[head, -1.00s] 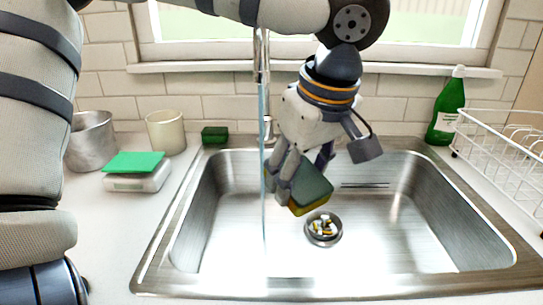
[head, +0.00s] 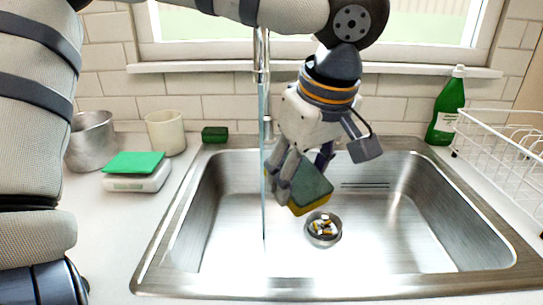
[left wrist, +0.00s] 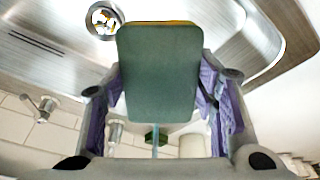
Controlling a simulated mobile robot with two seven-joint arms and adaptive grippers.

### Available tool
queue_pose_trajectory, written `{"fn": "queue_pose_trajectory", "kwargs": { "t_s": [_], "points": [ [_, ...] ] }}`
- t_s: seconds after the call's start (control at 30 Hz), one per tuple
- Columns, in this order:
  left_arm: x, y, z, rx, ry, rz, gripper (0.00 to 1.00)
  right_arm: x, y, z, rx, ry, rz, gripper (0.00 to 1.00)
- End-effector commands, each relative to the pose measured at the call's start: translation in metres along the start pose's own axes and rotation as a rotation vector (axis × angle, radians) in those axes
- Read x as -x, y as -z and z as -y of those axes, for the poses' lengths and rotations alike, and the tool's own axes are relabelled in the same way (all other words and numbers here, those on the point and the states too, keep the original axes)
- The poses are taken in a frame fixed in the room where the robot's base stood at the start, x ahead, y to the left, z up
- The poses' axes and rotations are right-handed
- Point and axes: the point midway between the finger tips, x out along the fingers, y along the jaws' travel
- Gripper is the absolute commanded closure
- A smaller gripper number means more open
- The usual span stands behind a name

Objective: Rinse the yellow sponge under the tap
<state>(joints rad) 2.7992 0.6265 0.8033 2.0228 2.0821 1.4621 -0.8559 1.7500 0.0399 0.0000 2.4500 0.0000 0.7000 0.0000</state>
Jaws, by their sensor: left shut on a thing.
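The yellow sponge (head: 297,208) has a dark green-grey scouring side. My left gripper (head: 296,180) is shut on it and holds it tilted over the sink (head: 400,215), above the drain. In the left wrist view the sponge's green face (left wrist: 158,72) fills the space between the fingers. The tap (head: 262,70) is at the back of the sink, partly hidden by my arm. A thin stream of water (head: 264,170) falls from it just left of the sponge. In the head view the stream seems to pass beside the gripper; I cannot tell whether it touches. My right gripper is not in view.
A green sponge (head: 214,134) lies behind the sink. A green cloth (head: 134,162) on a white block, a cream cup (head: 166,132) and a metal pot (head: 92,142) stand left. A green bottle (head: 446,110) and a white dish rack (head: 505,160) are right. The drain (head: 323,229) holds small bits.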

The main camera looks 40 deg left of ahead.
Motion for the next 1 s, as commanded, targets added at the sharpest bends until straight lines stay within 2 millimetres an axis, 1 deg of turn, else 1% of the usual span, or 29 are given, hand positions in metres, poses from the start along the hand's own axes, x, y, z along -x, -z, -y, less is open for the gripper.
{"fn": "queue_pose_trajectory", "kwargs": {
  "t_s": [0.07, 0.5, 0.63, 1.0],
  "points": [
    [0.004, -0.002, 0.000, -0.001, -0.001, 0.000, 0.73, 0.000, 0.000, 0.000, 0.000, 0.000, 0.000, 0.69],
    [0.049, -0.033, 0.001, 0.000, -0.002, -0.001, 0.73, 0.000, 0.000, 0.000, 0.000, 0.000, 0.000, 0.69],
    [0.053, -0.036, 0.002, 0.001, 0.000, 0.000, 0.73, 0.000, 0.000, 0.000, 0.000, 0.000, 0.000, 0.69],
    [0.053, -0.036, 0.002, 0.000, 0.000, 0.000, 0.73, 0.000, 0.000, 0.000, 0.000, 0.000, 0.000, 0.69]
  ]
}}
